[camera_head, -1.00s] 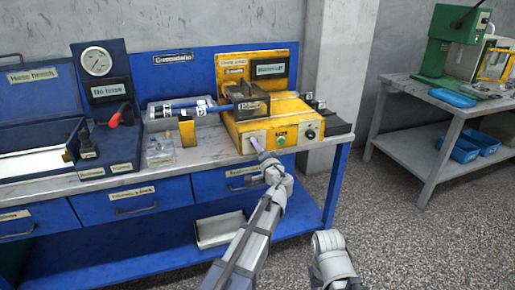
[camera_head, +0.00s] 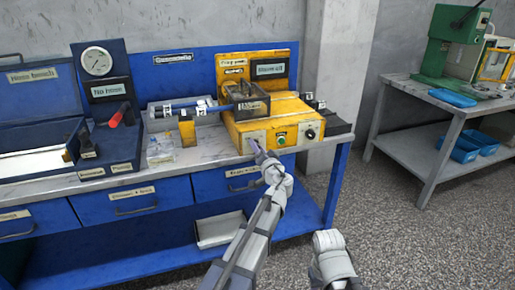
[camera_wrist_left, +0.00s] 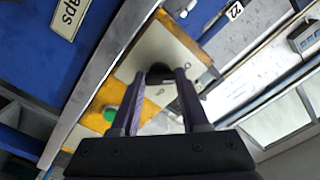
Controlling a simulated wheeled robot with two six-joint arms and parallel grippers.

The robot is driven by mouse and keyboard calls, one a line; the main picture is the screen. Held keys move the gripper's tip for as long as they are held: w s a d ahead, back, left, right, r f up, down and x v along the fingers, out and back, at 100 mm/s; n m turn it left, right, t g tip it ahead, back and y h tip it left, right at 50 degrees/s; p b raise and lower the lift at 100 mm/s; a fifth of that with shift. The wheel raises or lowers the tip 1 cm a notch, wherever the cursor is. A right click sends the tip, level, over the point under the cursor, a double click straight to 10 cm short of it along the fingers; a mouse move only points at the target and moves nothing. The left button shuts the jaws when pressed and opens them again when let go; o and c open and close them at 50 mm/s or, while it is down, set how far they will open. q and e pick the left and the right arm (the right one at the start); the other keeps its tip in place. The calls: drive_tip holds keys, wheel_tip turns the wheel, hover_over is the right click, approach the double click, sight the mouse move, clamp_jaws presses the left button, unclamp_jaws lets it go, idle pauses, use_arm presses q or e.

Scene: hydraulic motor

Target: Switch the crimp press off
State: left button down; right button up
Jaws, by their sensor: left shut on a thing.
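The yellow crimp press (camera_head: 234,134) stands on the right part of the blue bench. Its front has a pale switch plate at the left, a green button (camera_head: 281,138) and a black dial (camera_head: 310,133). My left gripper (camera_head: 257,147) is at the pale switch plate. In the left wrist view, the fingers (camera_wrist_left: 160,75) are shut on a dark switch knob (camera_wrist_left: 158,71) on the pale plate (camera_wrist_left: 130,66), which has small markings beside the knob. The fingers partly hide the knob, so its exact setting is unclear.
A clear pressure gauge (camera_head: 97,61) and a red-handled lever (camera_head: 121,114) stand on the left of the bench. A hose (camera_head: 185,107) lies toward the press. Drawers (camera_head: 130,198) sit below the top. A second table (camera_head: 405,89) with a green machine is at the right.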

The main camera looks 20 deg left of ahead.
use_arm(q)
drive_tip(key=shift+s, duration=0.1)
drive_tip(key=shift+c, duration=2)
unclamp_jaws()
drive_tip(key=v, duration=0.7)
drive_tip(key=shift+s+d, duration=0.25)
drive_tip(key=shift+s, duration=0.05)
